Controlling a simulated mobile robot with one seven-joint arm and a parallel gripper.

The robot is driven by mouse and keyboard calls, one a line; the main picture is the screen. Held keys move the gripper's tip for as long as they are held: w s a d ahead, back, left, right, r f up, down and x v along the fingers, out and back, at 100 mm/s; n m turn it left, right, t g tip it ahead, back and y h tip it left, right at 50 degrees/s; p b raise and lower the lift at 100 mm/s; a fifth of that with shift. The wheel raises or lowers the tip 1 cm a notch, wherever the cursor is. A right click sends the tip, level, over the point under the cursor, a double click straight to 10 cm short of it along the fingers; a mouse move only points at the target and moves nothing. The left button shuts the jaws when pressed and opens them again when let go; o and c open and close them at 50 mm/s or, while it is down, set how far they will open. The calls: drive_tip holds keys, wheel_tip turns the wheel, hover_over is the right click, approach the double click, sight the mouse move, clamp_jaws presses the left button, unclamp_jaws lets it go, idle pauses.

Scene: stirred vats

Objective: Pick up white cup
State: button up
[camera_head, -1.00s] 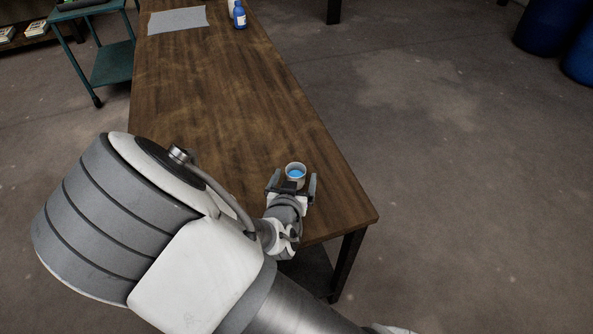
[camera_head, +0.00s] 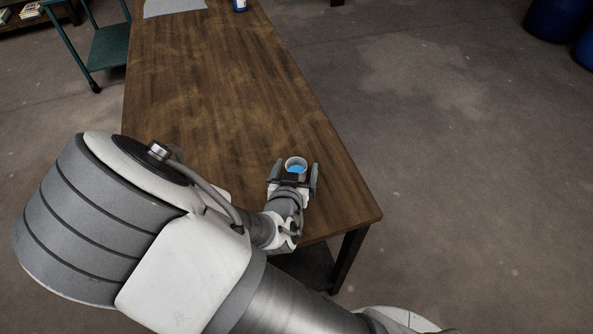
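The white cup (camera_head: 296,162) stands upright on the wooden table (camera_head: 215,70), near its front right corner. Blue liquid shows inside it. My gripper (camera_head: 295,168) is at the cup from the near side, with its two fingers spread to the left and right of the cup. A gap shows between the fingers and the cup wall, so the gripper is open around it. The lower part of the cup is hidden behind my gripper.
A teal cart (camera_head: 108,48) stands to the left. Blue barrels (camera_head: 556,18) are at the far right. The table's middle is clear.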

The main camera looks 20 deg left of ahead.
drive_tip(key=c, duration=1.3)
drive_tip(key=shift+r, duration=0.1)
drive_tip(key=shift+r, duration=0.45)
wheel_tip(320, 180, up, 4)
drive_tip(key=shift+d+f+p, duration=0.1)
drive_tip(key=shift+f+p, duration=0.1)
drive_tip(key=shift+p, duration=0.6)
drive_tip(key=s+d+r+p, duration=0.1)
drive_tip(key=d+r+p, duration=0.1)
drive_tip(key=p, duration=0.3)
drive_tip(key=s+d+r+p, duration=0.1)
drive_tip(key=d+r+p, duration=0.1)
drive_tip(key=d+p, duration=0.3)
drive_tip(key=s+d+r+p, duration=0.2)
drive_tip(key=d+p, duration=0.1)
drive_tip(key=p, duration=0.2)
drive_tip(key=shift+d+r+p, duration=0.15)
drive_tip(key=shift+d+p, duration=0.2)
drive_tip(key=shift+p, duration=0.05)
